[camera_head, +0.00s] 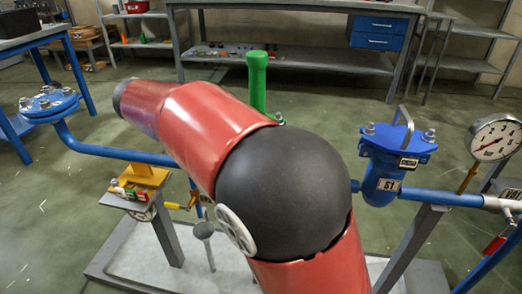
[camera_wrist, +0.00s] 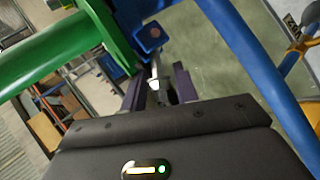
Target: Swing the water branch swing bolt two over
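In the wrist view my gripper (camera_wrist: 158,88) has its two dark fingers apart. A slim pale metal piece (camera_wrist: 154,80), probably a swing bolt, shows between them; I see no clear contact with either finger. Just beyond is a blue fitting (camera_wrist: 150,38) with a dark round bolt end, beside a green part (camera_wrist: 105,25). In the head view my own arm fills the middle and hides my gripper and what is in front of it. A green upright post (camera_head: 257,80) rises behind the arm. I cannot tell which bolt is number two.
The blue strainer marked S1 (camera_head: 382,170), with bolts on its lid, stands right of my arm, beside a pressure gauge (camera_head: 495,137). A blue bolted flange (camera_head: 50,103) is at left. In the wrist view a blue pipe (camera_wrist: 245,50) runs close along the gripper's right.

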